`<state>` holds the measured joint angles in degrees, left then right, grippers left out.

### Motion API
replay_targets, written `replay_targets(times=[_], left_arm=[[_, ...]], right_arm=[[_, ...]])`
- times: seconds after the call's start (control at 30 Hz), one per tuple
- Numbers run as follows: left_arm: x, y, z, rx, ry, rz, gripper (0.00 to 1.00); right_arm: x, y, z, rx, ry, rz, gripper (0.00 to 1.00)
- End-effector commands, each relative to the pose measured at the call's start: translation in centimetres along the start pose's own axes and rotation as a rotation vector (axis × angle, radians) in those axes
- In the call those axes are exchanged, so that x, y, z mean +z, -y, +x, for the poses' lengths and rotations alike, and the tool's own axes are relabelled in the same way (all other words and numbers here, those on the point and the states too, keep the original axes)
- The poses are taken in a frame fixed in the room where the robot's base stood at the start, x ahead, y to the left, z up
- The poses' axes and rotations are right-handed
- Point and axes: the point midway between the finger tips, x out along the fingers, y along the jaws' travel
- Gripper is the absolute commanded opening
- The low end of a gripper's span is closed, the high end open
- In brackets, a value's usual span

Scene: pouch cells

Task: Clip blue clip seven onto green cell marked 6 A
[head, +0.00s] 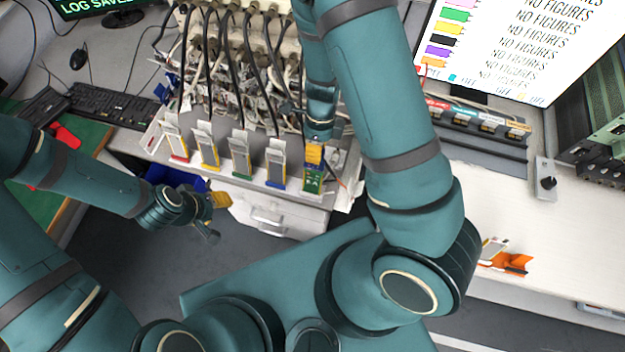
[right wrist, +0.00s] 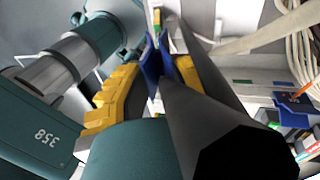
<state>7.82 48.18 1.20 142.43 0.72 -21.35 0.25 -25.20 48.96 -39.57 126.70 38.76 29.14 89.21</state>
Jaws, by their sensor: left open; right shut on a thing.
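My right gripper (head: 314,152) is above the right end of the row of cells, its yellow fingers pointing down at a green board-like piece (head: 313,180). In the right wrist view its fingers (right wrist: 150,75) are shut on a blue clip (right wrist: 154,62); its number cannot be read. A thin piece with a green edge (right wrist: 157,32) shows just beyond the clip; whether they touch I cannot tell. A green-edged cell (head: 240,160) stands mid-row; no 6 A marking is legible. My left gripper (head: 212,216) is open and empty, low in front of the bench.
Cells with red (head: 177,146), yellow (head: 207,152) and blue (head: 277,168) edges stand in the row. Black cables hang close behind them. A monitor (head: 520,45) is at the back right. An orange holder (head: 513,263) lies on the white right bench.

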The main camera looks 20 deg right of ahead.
Motion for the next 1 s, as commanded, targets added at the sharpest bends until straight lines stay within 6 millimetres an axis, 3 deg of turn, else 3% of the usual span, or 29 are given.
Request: replay_targets(times=[0.73,0.77,0.83,1.0], left_arm=[[0.1,0.3,0.8,0.000,0.000,0.000,0.47],[0.1,0.3,0.8,0.000,0.000,0.000,0.47],[0.1,0.3,0.8,0.000,0.000,0.000,0.47],[0.1,0.3,0.8,0.000,0.000,0.000,0.47]], right_arm=[[0.0,0.0,1.4,0.000,0.000,0.000,0.00],[0.0,0.0,1.4,0.000,0.000,0.000,0.31],[0.0,0.0,1.4,0.000,0.000,0.000,0.55],[0.0,0.0,1.4,0.000,0.000,0.000,0.55]])
